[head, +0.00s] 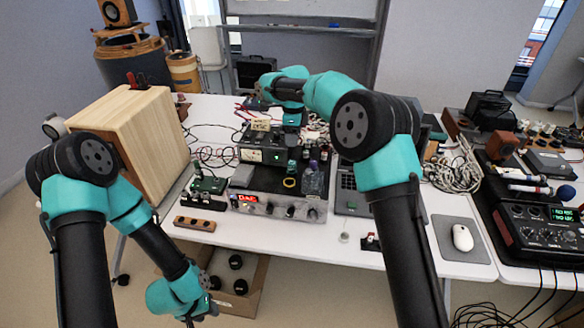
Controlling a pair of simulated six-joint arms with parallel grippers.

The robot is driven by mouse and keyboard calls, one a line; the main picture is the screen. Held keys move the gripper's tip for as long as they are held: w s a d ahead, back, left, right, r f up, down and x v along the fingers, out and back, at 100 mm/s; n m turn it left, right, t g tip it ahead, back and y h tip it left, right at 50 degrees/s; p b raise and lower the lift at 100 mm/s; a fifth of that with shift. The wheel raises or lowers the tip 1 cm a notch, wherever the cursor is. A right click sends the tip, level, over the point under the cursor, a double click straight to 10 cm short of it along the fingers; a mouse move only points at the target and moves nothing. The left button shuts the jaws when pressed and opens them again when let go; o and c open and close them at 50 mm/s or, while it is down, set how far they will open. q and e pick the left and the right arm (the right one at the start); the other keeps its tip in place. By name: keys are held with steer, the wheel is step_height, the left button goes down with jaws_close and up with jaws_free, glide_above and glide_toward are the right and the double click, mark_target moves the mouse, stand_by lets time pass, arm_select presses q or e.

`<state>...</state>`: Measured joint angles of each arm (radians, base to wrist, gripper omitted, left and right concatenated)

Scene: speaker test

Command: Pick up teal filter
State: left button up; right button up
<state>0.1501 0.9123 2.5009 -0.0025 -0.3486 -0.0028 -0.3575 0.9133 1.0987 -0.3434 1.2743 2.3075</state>
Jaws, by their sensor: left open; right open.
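I cannot pick out a teal filter with certainty in the head view. My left gripper (189,321) hangs low in front of the table, by the cardboard box, and is partly cut off by the lower picture edge. It is open. My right gripper (262,92) is over the back of the table, near cables, beyond the equipment. It is open, though its fingers are small and hard to see.
A large wooden speaker box (132,135) stands at the table's left. An amplifier with a red display (248,200) sits mid-table. A cardboard box (245,300) with black round parts is below the front edge. A mouse (462,238), coiled cable (455,172) and mixer (540,228) are on the right.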

glide_above(294, 163)
step_height(294, 163, down, 6)
steer(key=shift+w+a+f, duration=0.15)
steer(key=shift+f, duration=0.1)
steer(key=shift+f, duration=0.1)
steer(key=shift+f, duration=2.5)
steer(key=c, duration=1)
